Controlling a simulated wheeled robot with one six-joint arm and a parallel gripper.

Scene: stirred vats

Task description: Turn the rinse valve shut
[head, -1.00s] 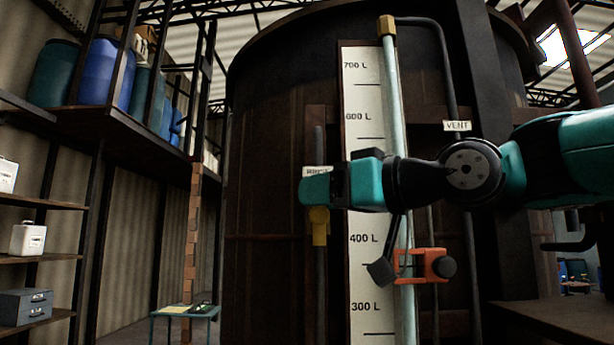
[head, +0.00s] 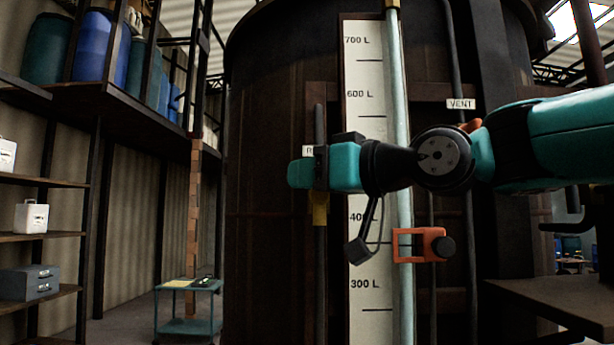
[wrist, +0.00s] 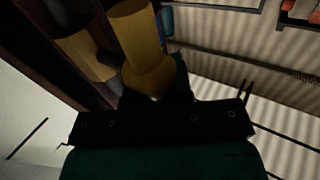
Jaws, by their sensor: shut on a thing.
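The rinse valve's yellow body (head: 319,208) sits on a thin upright grey pipe left of the white level scale. Its label, with only an R showing (head: 308,151), is mostly covered by my gripper (head: 302,174). In the wrist view the yellow valve lever (wrist: 135,35) runs down to a rounded end between the jaws of my gripper (wrist: 157,97). The jaws are shut on the lever. A second yellow part, the valve body (wrist: 90,55), shows behind it. In the head view my gripper hides the lever, so I cannot tell its angle there.
The dark vat (head: 265,210) fills the middle. A pale sight tube (head: 399,150) stands right of the scale (head: 368,70), with an orange clamp (head: 408,245) below my wrist. A vent label (head: 461,104) is at right. A teal cart (head: 188,290) stands lower left.

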